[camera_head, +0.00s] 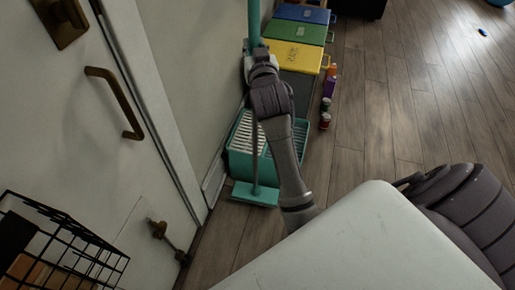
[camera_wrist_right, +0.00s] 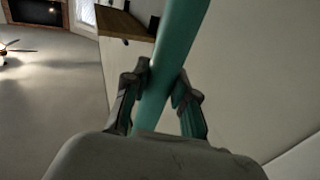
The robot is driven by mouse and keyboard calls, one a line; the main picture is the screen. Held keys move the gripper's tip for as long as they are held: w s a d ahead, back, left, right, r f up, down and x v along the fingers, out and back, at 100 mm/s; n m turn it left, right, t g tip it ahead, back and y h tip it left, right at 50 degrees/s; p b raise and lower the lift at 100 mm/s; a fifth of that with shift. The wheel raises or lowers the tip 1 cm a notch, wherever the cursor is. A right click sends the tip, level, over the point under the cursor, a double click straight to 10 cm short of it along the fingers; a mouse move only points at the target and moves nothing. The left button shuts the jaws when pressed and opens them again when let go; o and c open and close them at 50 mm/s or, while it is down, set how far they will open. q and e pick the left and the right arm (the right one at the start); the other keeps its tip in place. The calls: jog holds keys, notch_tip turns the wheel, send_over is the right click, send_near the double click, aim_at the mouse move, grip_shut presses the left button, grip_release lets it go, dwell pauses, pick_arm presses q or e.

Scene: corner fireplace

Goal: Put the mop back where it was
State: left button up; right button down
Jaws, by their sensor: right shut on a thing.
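The mop's teal handle (camera_head: 254,22) runs upright close to the pale wall in the head view. It also shows large in the right wrist view (camera_wrist_right: 175,52). My right gripper (camera_head: 260,52) is shut around the handle, with a finger on each side of it in the right wrist view (camera_wrist_right: 160,90). The mop's flat teal head (camera_head: 255,194) is low, at the near side of a teal bucket (camera_head: 238,168). I cannot tell whether the head touches the floor. My forearm hides part of the bucket. My left gripper is not in view.
Yellow (camera_head: 291,56), green (camera_head: 295,31) and blue (camera_head: 302,13) lidded bins line the wall beyond the bucket. Small bottles (camera_head: 329,85) stand beside them. A door with a handle (camera_head: 118,103) and a black wire basket (camera_head: 62,245) are at left. Wooden floor at right is mostly clear.

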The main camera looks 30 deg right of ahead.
jog(key=shift+w+d+f+h+b, duration=0.2)
jog(key=shift+w+d+h+b, duration=0.3)
jog(key=shift+d, duration=0.25)
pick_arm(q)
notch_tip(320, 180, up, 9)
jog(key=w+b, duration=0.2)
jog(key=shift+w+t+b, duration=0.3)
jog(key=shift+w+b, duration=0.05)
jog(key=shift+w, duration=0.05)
pick_arm(e)
notch_tip(320, 180, down, 10)
jog(key=shift+r, duration=0.25)
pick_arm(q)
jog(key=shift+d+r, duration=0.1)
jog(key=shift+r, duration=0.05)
pick_arm(e)
jog(key=shift+f, duration=0.1)
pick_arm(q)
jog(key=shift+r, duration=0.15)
pick_arm(e)
jog(key=c, duration=0.9)
grip_release()
jog(key=shift+c, duration=0.2)
